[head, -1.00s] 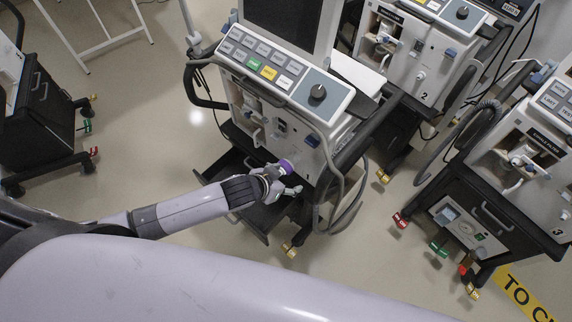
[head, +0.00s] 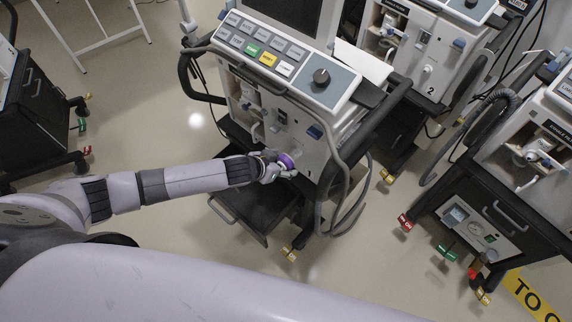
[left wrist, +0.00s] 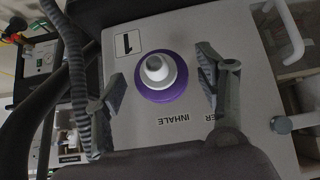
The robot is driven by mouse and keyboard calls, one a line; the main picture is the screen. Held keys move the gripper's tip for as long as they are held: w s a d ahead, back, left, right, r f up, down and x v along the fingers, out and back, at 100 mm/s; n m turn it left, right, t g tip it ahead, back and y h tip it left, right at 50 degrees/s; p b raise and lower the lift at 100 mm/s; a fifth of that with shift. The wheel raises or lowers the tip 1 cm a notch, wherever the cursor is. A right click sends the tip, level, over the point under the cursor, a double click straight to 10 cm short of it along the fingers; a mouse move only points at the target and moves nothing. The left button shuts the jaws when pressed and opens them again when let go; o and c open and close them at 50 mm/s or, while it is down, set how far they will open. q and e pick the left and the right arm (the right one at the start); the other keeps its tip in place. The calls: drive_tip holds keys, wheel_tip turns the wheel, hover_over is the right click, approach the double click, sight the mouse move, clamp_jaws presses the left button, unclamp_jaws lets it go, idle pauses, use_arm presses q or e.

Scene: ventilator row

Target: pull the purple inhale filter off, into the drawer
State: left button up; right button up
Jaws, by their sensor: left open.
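The purple inhale filter (head: 286,160) is on the front panel of ventilator 1 (head: 290,130). In the left wrist view it is a purple disc with a pale round port (left wrist: 157,72) facing me, above the word INHALE. My left gripper (head: 279,169) is at the filter. In the left wrist view its fingers (left wrist: 160,80) stand open on either side of the filter, with visible gaps to it. The drawer (head: 245,208) below the panel is pulled out, under my left forearm; the part of it that I see looks empty. My right gripper is not in view.
Ventilator 2 (head: 420,62) stands behind to the right, and another ventilator (head: 520,150) stands at the right. A grey hose (head: 345,180) hangs on the right side of ventilator 1. Clear floor (head: 130,120) lies to the left.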

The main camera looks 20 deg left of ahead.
use_arm(q)
drive_tip(key=shift+w+f, duration=0.1)
drive_tip(key=shift+c, duration=0.5)
idle(0.3)
clamp_jaws()
idle(0.6)
